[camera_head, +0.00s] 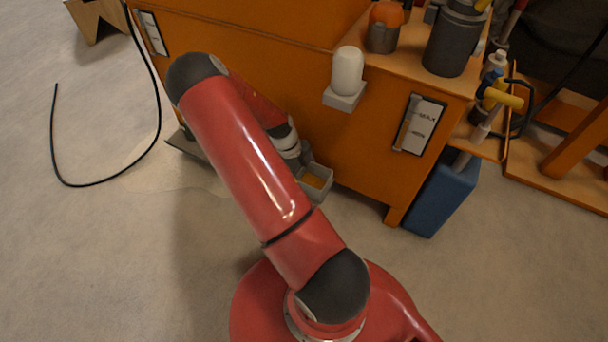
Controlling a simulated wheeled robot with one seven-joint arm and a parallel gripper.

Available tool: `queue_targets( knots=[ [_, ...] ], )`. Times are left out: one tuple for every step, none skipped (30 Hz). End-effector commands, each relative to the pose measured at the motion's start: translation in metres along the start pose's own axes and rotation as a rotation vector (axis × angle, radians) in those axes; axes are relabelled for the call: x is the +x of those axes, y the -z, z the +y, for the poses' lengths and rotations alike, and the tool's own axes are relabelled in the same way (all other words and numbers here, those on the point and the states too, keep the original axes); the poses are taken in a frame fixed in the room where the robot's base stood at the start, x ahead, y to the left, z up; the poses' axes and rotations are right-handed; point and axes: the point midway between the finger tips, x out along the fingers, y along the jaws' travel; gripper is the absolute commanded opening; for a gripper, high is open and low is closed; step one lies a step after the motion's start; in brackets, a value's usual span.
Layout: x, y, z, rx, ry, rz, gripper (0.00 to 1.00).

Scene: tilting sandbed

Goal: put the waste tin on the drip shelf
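A small grey open square container (318,173) with an orange-yellow inside, which looks like the waste tin, is low at the front of the orange cabinet. My gripper (296,160) is at its left side, mostly hidden behind my red arm. I cannot see its fingers or whether they touch the container. A thin grey plate (183,144) juts out low at the cabinet's left, partly behind my arm; it may be the drip shelf. A small light grey bracket (345,98) higher on the cabinet front carries a white rounded cylinder (347,70).
The orange cabinet (365,145) fills the upper middle. A blue canister (441,195) stands at its right side. A black hose (100,181) curls on the floor at left, near a wet-looking patch (165,170). Open floor lies at left and lower right.

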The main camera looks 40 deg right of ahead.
Motion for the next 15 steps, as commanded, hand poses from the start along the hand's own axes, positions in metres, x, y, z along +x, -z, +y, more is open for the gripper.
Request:
queue_targets(
  knots=[
    [0.000, 0.000, 0.000, 0.000, 0.000, 0.000, 0.86],
    [0.000, 0.000, 0.000, 0.000, 0.000, 0.000, 0.86],
    [0.000, 0.000, 0.000, 0.000, 0.000, 0.000, 0.86],
    [0.000, 0.000, 0.000, 0.000, 0.000, 0.000, 0.86],
    [0.000, 0.000, 0.000, 0.000, 0.000, 0.000, 0.86],
    [0.000, 0.000, 0.000, 0.000, 0.000, 0.000, 0.86],
    [-0.001, 0.001, 0.000, 0.000, 0.000, 0.000, 0.86],
    [-0.002, 0.001, 0.000, 0.000, 0.000, 0.000, 0.86],
    [-0.005, 0.002, 0.000, 0.000, 0.000, 0.000, 0.86],
    [-0.007, 0.002, 0.000, -0.001, 0.001, -0.001, 0.86],
    [-0.010, 0.001, 0.000, -0.001, 0.001, -0.001, 0.86],
    [-0.016, 0.001, 0.000, -0.002, 0.001, -0.002, 0.86],
    [-0.021, 0.001, 0.000, -0.002, 0.002, -0.003, 0.86],
    [-0.027, 0.001, 0.000, -0.002, 0.003, -0.003, 0.86],
    [-0.035, 0.001, 0.000, -0.002, 0.003, -0.003, 0.86]
  ],
)
